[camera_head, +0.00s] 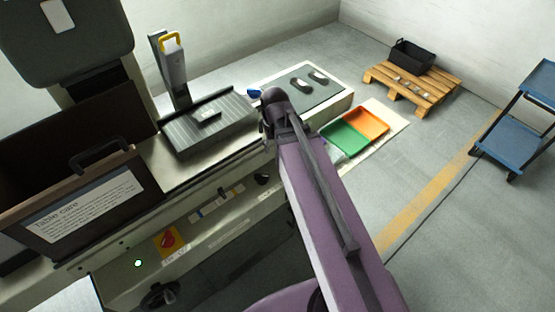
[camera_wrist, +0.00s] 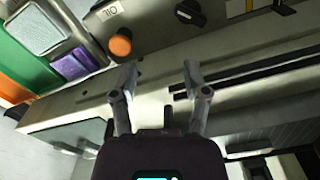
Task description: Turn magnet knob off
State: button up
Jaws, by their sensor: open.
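In the wrist view, my gripper (camera_wrist: 161,68) is open and empty, its two grey fingers spread in front of the pale machine front. A black knob (camera_wrist: 188,12) is beyond the right finger at the top, and an orange knob (camera_wrist: 120,45) is beyond the left finger. Neither knob is between the fingers. No magnet label can be read, so I cannot tell which is the magnet knob. In the head view, a dark knob (camera_head: 262,180) shows on the machine front and a red knob (camera_head: 168,241) sits on a yellow plate. My arm hides the fingers there.
The machine top bears a ribbed grey plate (camera_head: 182,143) and an upright fixture (camera_head: 172,70). A brown cover with a "Table care" sign (camera_head: 85,211) stands left. Green (camera_head: 344,138) and orange (camera_head: 366,123) trays lie right of my arm. A pallet (camera_head: 428,96) and blue cart (camera_head: 510,137) are farther right.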

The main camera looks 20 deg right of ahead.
jog(key=shift+s+a+f+b, duration=0.1)
jog(key=shift+s+f+b, duration=0.15)
jog(key=shift+s, duration=0.25)
jog(key=shift+s+a+f+b, duration=0.1)
jog(key=shift+s+f, duration=0.15)
jog(key=shift+s, duration=0.25)
jog(key=shift+d, duration=0.1)
jog(key=shift+s+m, duration=0.3)
jog(key=shift+s, duration=0.45)
